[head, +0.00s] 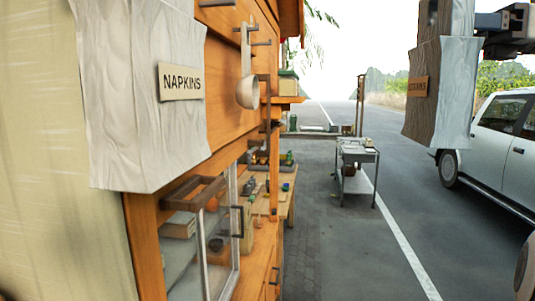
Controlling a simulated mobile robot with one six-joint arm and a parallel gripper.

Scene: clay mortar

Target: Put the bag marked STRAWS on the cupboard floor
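A pale grey bag (440,80) with a small tan label hangs at the upper right. Its label is too small and slanted to read surely. My gripper (482,22) reaches in from the right edge and meets the bag's narrow top; it appears shut on it, though the fingertips are partly hidden. A similar larger bag marked NAPKINS (145,95) hangs at the left against the wooden stall. A cupboard (147,245) with a glass-paned door (219,250) is low on the stall front. Its floor is mostly hidden.
A ladle (247,90) hangs from the stall front. A wooden worktop with small items lies beyond the cupboard. A metal cart (357,152) stands further off on the pavement, and a white pickup (500,145) is at the right. The paved ground between is clear.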

